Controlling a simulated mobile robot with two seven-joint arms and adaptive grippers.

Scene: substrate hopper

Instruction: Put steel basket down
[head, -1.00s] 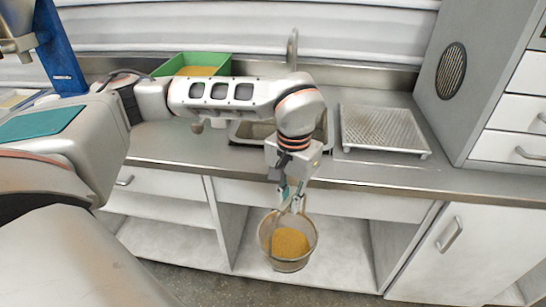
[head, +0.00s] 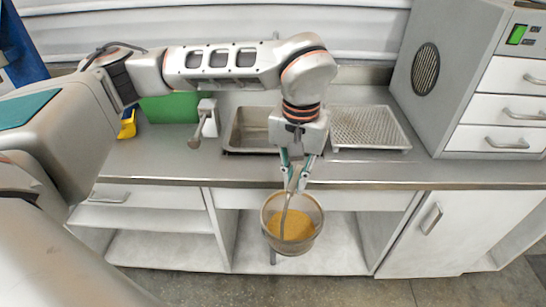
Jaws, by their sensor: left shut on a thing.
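The steel basket (head: 290,248) hangs in front of the counter's front edge, over the open lower shelf area. It is a round mesh bowl with a looped handle and holds yellow-brown grain (head: 291,223). My left gripper (head: 297,179) points down above the basket, shut on its handle. The basket hangs roughly upright, clear of the counter top. My right gripper does not show.
The steel counter (head: 240,175) has a sink (head: 245,130) and a perforated drain tray (head: 368,128) behind my gripper. A green bin (head: 168,108) and a small yellow thing (head: 127,123) are at left. A grey cabinet (head: 440,65) bounds the right.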

